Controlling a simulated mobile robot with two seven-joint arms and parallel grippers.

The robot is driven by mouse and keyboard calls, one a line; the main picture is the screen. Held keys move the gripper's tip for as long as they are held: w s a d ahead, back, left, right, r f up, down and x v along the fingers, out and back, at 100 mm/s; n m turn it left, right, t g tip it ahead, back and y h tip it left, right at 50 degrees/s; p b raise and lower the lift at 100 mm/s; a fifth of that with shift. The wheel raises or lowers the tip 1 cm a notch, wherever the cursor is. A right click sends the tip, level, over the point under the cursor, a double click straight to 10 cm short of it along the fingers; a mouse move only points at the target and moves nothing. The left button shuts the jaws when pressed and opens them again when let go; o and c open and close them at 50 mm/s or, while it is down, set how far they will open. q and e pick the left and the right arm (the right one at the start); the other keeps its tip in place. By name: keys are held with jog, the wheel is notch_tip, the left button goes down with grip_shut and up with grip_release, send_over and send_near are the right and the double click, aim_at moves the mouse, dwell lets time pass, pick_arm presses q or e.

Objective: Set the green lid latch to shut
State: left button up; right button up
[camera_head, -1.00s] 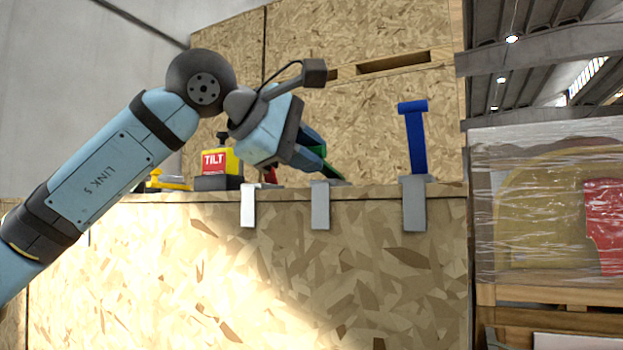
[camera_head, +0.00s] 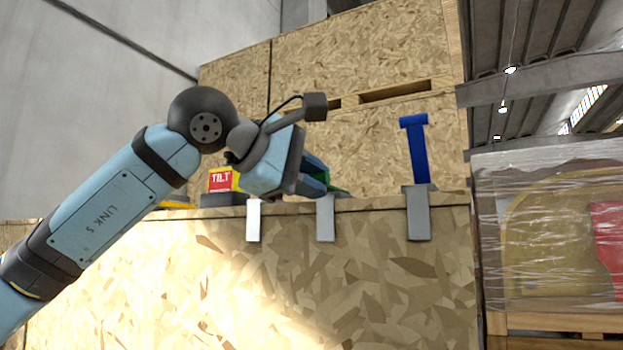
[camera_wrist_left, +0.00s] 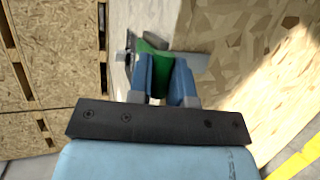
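The green lid latch (camera_head: 340,191) is low at the box's top edge, mostly hidden behind my left gripper (camera_head: 322,180) in the head view. In the left wrist view the green latch (camera_wrist_left: 153,52) shows at and between the blue fingertips of my left gripper (camera_wrist_left: 163,65). The fingers stand a small gap apart, with green in the gap. I cannot tell whether they press on the latch. My right gripper is in neither view.
A blue upright latch (camera_head: 416,150) stands to the right on a grey bracket (camera_head: 419,215). A yellow block with a red TILT label (camera_head: 221,180) sits to the left. A chipboard crate (camera_head: 360,55) rises behind. A wrapped pallet load (camera_head: 545,230) is at the right.

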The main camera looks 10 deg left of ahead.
pick_arm(q)
jog(key=o, duration=0.4)
jog(key=shift+w+f, duration=0.1)
jog(key=v, duration=1.4)
jog(key=shift+d, duration=0.1)
